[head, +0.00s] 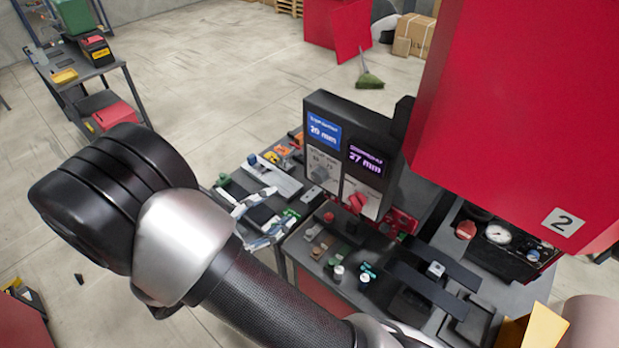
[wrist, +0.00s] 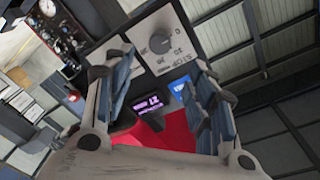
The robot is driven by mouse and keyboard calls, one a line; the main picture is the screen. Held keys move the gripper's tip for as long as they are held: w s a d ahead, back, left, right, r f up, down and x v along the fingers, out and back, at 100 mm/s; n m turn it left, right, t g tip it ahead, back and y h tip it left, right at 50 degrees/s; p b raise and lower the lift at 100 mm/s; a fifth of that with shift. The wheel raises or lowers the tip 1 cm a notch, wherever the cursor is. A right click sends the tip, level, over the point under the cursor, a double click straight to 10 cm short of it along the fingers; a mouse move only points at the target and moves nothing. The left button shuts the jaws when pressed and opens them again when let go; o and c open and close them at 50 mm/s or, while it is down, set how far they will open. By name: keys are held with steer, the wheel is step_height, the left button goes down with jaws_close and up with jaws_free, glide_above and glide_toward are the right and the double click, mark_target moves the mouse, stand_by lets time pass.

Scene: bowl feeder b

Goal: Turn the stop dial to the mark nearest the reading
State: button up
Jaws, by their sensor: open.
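The stop dial (head: 320,174) is a grey round knob on the light plate of a black panel, below a blue display (head: 323,131) that seems to read 20 mm. A purple display (head: 365,160) beside it seems to read 27 mm. In the wrist view, the dial (wrist: 160,42) shows ahead, between and beyond the fingertips, with printed marks around it. The marks and the dial's pointing are too small to read surely. My gripper (wrist: 160,68) is open and empty, its blue-padded fingers apart and not visibly touching the dial. It also shows left of the panel in the head view (head: 283,204).
A red knob (head: 357,202) sits on the same panel, right of the dial. A bench (head: 318,270) with several small parts stands below. A large red housing (head: 530,110) marked 2 overhangs the right side. Open floor (head: 220,70) lies behind the panel.

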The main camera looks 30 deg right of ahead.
mark_target(316, 178)
steer(key=p+x, duration=0.1)
steer(key=x, duration=1)
steer(key=shift+w+d, duration=0.1)
steer(key=shift+d, duration=0.3)
steer(key=c, duration=1.1)
steer(key=shift+o, duration=0.2)
